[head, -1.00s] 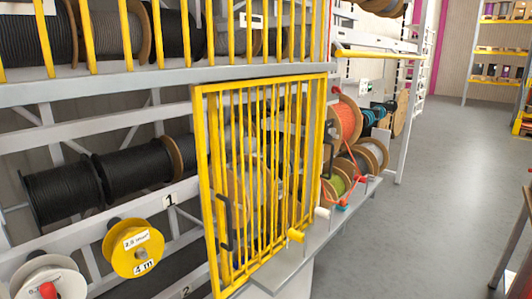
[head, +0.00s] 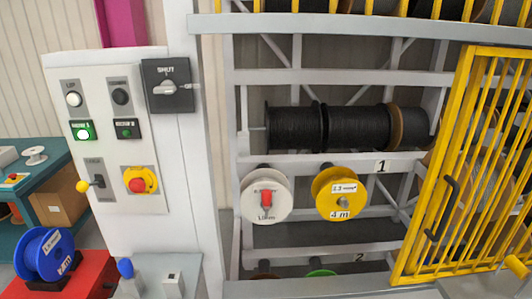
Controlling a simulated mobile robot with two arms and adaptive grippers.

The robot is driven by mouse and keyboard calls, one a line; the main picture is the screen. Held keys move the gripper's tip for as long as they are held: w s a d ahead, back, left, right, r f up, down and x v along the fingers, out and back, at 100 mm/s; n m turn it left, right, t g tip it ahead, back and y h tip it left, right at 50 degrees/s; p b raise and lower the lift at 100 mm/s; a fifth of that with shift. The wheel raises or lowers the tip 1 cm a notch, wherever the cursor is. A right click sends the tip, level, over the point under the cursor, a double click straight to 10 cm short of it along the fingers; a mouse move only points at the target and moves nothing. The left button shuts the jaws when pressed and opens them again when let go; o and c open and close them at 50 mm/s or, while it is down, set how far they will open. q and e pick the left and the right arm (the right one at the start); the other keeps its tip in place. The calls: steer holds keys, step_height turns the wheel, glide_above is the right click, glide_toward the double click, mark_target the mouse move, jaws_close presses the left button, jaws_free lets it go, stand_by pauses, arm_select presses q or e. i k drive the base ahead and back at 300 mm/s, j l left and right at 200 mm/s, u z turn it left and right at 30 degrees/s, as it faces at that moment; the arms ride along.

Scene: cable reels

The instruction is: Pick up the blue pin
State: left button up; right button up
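A small blue peg-like piece (head: 126,268), which looks like the blue pin, stands upright at the left end of the grey ledge (head: 190,266) below the control panel, at the bottom of the head view. Its lower part is hard to make out. Neither of my grippers is in view.
A control panel (head: 140,195) with knobs and buttons stands behind the ledge. A blue reel (head: 45,254) sits on a red stand (head: 88,270) at left. A white reel (head: 258,207) and a yellow reel (head: 340,200) hang on the rack. A yellow barred gate (head: 455,185) is at right.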

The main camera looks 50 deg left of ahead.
mark_target(125, 268)
steer(key=u, duration=2.55)
steer(key=l, duration=0.15)
